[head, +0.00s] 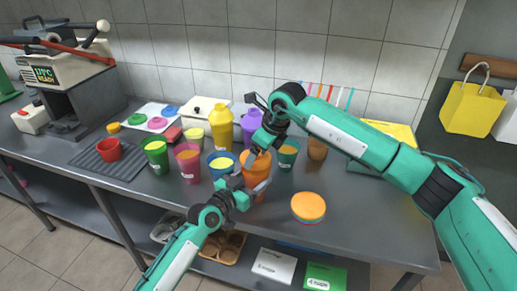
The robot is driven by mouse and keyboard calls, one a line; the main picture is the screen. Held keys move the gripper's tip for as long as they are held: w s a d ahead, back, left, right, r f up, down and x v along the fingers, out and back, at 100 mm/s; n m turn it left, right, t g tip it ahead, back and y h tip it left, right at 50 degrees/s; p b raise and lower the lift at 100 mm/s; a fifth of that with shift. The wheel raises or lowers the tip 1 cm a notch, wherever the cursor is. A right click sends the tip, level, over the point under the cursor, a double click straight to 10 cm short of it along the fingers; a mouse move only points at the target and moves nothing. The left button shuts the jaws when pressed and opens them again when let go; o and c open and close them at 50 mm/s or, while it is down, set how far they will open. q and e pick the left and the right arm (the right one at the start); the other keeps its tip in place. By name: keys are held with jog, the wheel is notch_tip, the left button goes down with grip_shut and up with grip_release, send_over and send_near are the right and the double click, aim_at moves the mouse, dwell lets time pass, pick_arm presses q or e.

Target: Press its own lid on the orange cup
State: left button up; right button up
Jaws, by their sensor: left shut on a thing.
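The orange cup (256,174) stands near the middle of the counter, partly hidden by my grippers. My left gripper (256,190) reaches in from the lower left and is shut on the orange cup, low on its near side. My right gripper (257,153) comes down from the upper right at the cup's rim. Its fingers are too small and overlapped to tell open from shut, or whether they hold anything. A round orange disc (308,206), which looks like a lid with a darker edge underneath, lies on the counter to the right of the cup.
Green (156,155), pink (187,163), blue (221,165) and teal (288,155) cups stand close around. Yellow (222,127) and purple bottles (251,127) stand behind. Coloured lids lie on a white board (150,111). A press (70,75) stands at the left. The counter's front right is clear.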

aim_at(259, 160)
dwell(0.3)
jog(key=shift+f, duration=0.9)
jog(key=shift+f, duration=0.7)
jog(key=o, duration=0.9)
jog(key=v, duration=1.2)
pick_arm(q)
jog(key=o, duration=1.5)
jog(key=shift+c, duration=0.2)
